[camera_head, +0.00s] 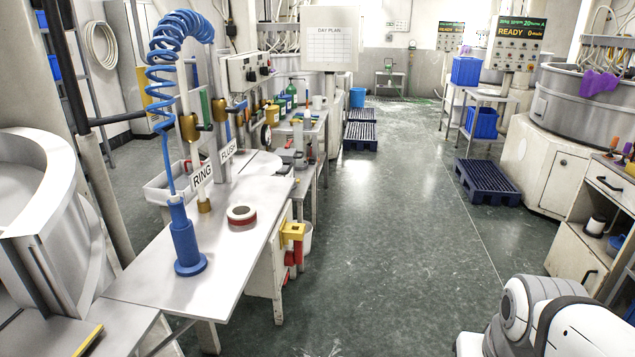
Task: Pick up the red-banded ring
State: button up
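The red-banded ring (242,222) lies flat on the pale metal bench top (225,262) at left of centre. It is a pale ring with a dark centre and a red band around its outer side. It sits close to the bench's right edge, to the right of the blue nozzle tool, and apart from it. My gripper is not in view. A white and grey rounded part at the bottom right looks like my own arm.
The blue nozzle (186,242) stands upright on the bench, with a coiled blue hose (163,65) above. Posts with "RING" (202,175) and "FLUSH" (229,150) signs rise behind the ring. A yellow bracket (292,231) juts from the bench's right side. The aisle floor (390,225) is clear.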

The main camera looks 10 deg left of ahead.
aim_at(235, 218)
jog(key=u, duration=0.45)
jog(key=i, duration=1.2)
jog(key=u, duration=0.95)
jog(key=k, duration=0.85)
jog(key=u, duration=0.1)
jog(key=i, duration=0.95)
jog(key=z, duration=0.05)
